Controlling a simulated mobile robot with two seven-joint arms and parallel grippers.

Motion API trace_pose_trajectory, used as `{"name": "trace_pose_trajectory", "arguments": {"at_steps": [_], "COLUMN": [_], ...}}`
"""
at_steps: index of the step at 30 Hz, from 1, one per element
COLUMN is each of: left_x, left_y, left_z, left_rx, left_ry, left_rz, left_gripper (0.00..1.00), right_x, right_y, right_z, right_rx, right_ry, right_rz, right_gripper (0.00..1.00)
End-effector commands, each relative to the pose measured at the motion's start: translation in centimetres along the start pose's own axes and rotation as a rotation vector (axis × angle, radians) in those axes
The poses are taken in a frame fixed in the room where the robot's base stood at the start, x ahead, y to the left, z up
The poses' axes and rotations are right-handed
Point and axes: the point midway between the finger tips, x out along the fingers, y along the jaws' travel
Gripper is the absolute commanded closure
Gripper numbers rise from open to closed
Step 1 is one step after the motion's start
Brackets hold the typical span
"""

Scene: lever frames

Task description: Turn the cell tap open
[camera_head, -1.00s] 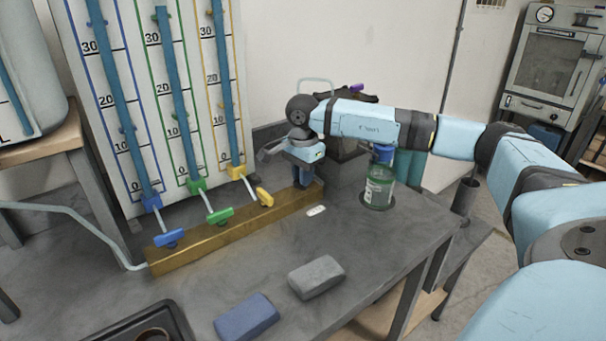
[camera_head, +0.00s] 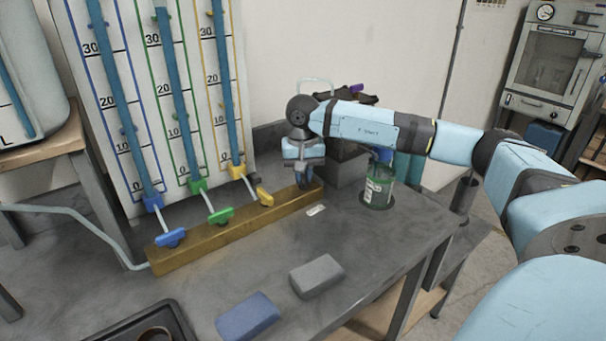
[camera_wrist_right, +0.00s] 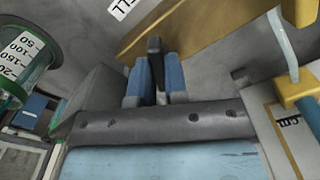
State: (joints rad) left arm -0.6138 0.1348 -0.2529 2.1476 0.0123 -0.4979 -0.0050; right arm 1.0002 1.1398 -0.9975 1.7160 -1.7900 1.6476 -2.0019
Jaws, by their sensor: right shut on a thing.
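A brass manifold bar (camera_head: 235,226) lies on the grey bench, with a blue tap (camera_head: 171,237), a green tap (camera_head: 221,215) and a yellow tap (camera_head: 263,196) along it. My right gripper (camera_head: 306,184) points down at the bar's right end. In the right wrist view its blue fingers (camera_wrist_right: 155,82) are shut on a dark tap handle (camera_wrist_right: 154,47), which I take to be the cell tap. The head view hides most of this handle behind the gripper. A small white label (camera_head: 316,210) lies in front of that end. My left gripper is not in view.
A gauge board with blue tubes (camera_head: 165,100) stands behind the bar. A grey block (camera_head: 317,276), a blue block (camera_head: 247,316) and a dark tray (camera_head: 115,331) lie in front.

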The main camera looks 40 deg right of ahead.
Motion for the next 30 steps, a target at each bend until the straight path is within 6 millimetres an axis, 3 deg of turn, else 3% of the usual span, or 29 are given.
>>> {"name": "trace_pose_trajectory", "arguments": {"at_steps": [15,30], "left_x": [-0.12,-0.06], "left_y": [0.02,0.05], "left_z": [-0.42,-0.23], "left_rx": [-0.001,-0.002], "left_ry": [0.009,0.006], "left_rz": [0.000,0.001], "left_gripper": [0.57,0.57], "right_x": [-0.04,-0.07], "right_y": [-0.02,-0.01], "right_z": [-0.02,-0.03], "right_rx": [-0.411,-0.542], "right_ry": [0.001,0.001], "right_rz": [-0.001,-0.001], "right_gripper": [1.00,1.00]}}
